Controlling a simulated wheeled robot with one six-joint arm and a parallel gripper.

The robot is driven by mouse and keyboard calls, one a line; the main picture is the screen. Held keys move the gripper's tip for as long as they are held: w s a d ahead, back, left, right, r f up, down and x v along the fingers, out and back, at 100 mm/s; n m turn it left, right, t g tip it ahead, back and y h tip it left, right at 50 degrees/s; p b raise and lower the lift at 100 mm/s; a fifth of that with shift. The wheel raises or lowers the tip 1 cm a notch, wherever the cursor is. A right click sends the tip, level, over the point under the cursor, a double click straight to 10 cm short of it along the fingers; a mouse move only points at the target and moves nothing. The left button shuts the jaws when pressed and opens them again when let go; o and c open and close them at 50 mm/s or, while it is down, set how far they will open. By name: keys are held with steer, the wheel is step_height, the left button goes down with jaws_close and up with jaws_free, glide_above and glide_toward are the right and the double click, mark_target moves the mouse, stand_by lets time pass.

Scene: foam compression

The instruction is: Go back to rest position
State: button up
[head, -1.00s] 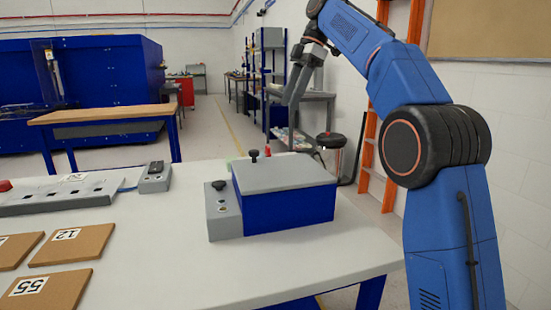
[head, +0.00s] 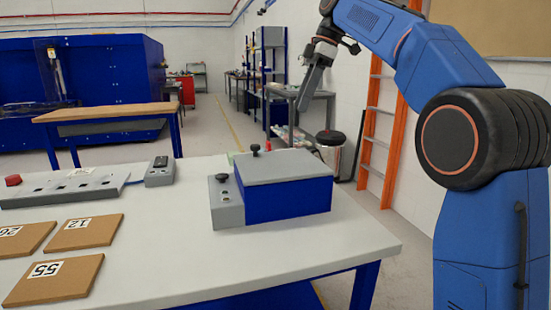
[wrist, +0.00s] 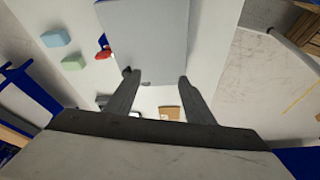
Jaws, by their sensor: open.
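My gripper (head: 303,106) hangs in the air at the upper middle of the head view, above and behind the blue box (head: 288,202) with its closed grey lid (head: 285,168). In the wrist view its two fingers (wrist: 155,78) are spread apart with nothing held between them. The grey lid (wrist: 150,35) shows below and beyond the fingertips, and they look apart from it. A grey control unit (head: 226,208) with a black knob stands at the box's left side.
Wooden plates numbered 12 (head: 85,238) and 55 (head: 53,285) lie on the white table (head: 170,265). A grey panel with a red button (head: 13,180) is behind them. Blue (wrist: 56,37) and green (wrist: 74,62) blocks and a red item (wrist: 103,52) lie near the lid. An orange ladder (head: 377,135) stands behind.

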steer(key=s+d+f+m+t+h, duration=0.1)
steer(key=s+d+f+m+t, duration=0.1)
steer(key=s+d+f+m, duration=0.55)
steer(key=s+d+f+m+t+h, duration=0.1)
steer(key=s+d+f+m, duration=0.3)
steer(key=s, duration=0.6)
steer(key=s+d+f+m+t+h, duration=0.1)
steer(key=s+d+f+m, duration=0.2)
steer(key=s+f, duration=0.7)
steer(key=s+d+f+m+t+h, duration=0.1)
steer(key=s+d+f+m, duration=0.3)
steer(key=f, duration=1.1)
steer(key=s+d, duration=0.3)
steer(key=s, duration=0.3)
steer(key=shift+s+f, duration=0.25)
